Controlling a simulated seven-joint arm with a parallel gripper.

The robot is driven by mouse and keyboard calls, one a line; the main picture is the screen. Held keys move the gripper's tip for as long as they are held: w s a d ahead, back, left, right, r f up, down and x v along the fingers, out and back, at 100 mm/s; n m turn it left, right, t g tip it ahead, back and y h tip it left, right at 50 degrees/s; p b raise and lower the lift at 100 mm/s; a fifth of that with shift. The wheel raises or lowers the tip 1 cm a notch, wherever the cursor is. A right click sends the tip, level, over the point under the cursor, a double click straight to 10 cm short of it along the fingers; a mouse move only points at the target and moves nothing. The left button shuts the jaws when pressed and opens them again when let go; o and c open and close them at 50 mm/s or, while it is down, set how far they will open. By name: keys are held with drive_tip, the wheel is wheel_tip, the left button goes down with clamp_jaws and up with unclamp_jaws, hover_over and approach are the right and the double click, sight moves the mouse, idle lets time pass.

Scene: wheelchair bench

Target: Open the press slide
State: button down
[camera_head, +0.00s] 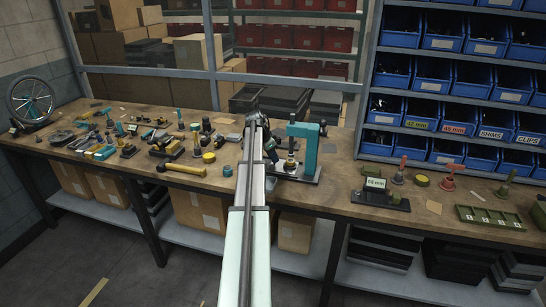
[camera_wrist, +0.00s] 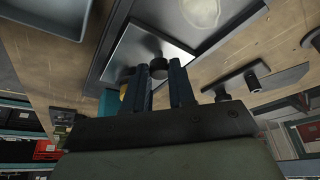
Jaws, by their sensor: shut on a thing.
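The press has a teal upright frame (camera_head: 303,148) on a dark base plate (camera_head: 300,176) on the bench, just right of my arm. A light-coloured part with a dark top shows in front of the frame. My gripper (camera_head: 270,150) is at the left side of the press, largely hidden by my own arm. In the wrist view, the fingers of my gripper (camera_wrist: 160,80) are shut on a small dark round knob (camera_wrist: 157,66). The knob stands by a flat, shiny metal plate (camera_wrist: 150,48). A teal part and a yellow part show partly behind the left finger. The slide's travel is hard to tell.
A dark stand with a small display (camera_head: 376,190) and a green tray (camera_head: 488,217) stand to the right. Blue bins (camera_head: 440,66) fill the rack behind.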

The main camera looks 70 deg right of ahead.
drive_tip(key=w, duration=0.9)
drive_tip(key=c, duration=0.9)
unclamp_jaws()
drive_tip(key=shift+c, duration=0.2)
drive_tip(key=shift+r, duration=0.1)
drive_tip(key=v, duration=1.3)
drive_tip(key=shift+r, duration=0.3)
drive_tip(key=shift+a, duration=0.1)
